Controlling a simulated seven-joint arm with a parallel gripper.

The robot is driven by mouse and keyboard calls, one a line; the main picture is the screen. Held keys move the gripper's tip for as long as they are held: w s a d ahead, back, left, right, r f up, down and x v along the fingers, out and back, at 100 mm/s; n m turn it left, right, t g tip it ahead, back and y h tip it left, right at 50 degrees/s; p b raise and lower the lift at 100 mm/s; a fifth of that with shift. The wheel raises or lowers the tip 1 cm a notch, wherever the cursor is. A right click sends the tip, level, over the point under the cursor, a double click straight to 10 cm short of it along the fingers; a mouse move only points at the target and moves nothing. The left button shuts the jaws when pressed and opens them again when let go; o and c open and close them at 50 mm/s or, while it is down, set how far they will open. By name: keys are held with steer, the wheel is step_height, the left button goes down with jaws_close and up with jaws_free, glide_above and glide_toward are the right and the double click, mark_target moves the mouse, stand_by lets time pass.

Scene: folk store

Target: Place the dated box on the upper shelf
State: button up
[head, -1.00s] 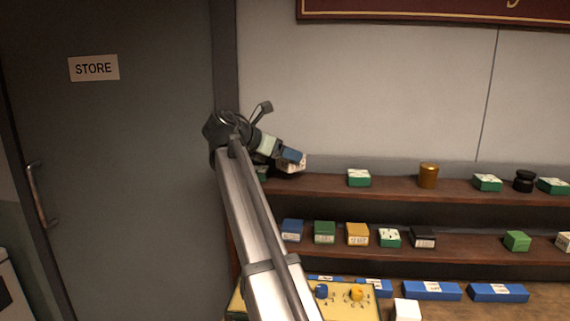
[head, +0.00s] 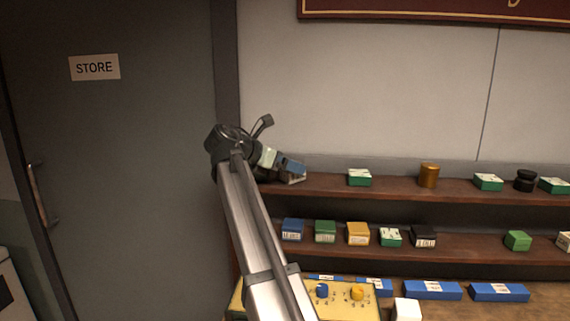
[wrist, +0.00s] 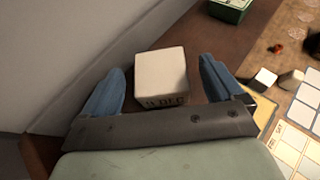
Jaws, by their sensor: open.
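The dated box (wrist: 161,76) is a small cream box with dark lettering that reads like "DEC" on its near face. In the wrist view it sits on the brown upper shelf (wrist: 229,50), between the two blue fingers of my gripper (wrist: 160,88). The fingers are open, with a gap on each side of the box. In the head view my gripper (head: 291,172) is at the left end of the upper shelf (head: 395,188), low over its surface. The box is mostly hidden there behind the fingers.
A green box (head: 359,178), a brown canister (head: 428,176) and a dark jar (head: 525,180) stand further right on the upper shelf. The lower shelf (head: 470,246) holds several small boxes. The wall (head: 360,80) is close behind. Blue boxes (head: 432,290) lie on the counter below.

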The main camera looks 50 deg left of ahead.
steer(key=shift+r, duration=0.15)
steer(key=v, duration=1.2)
steer(key=shift+o, duration=0.6)
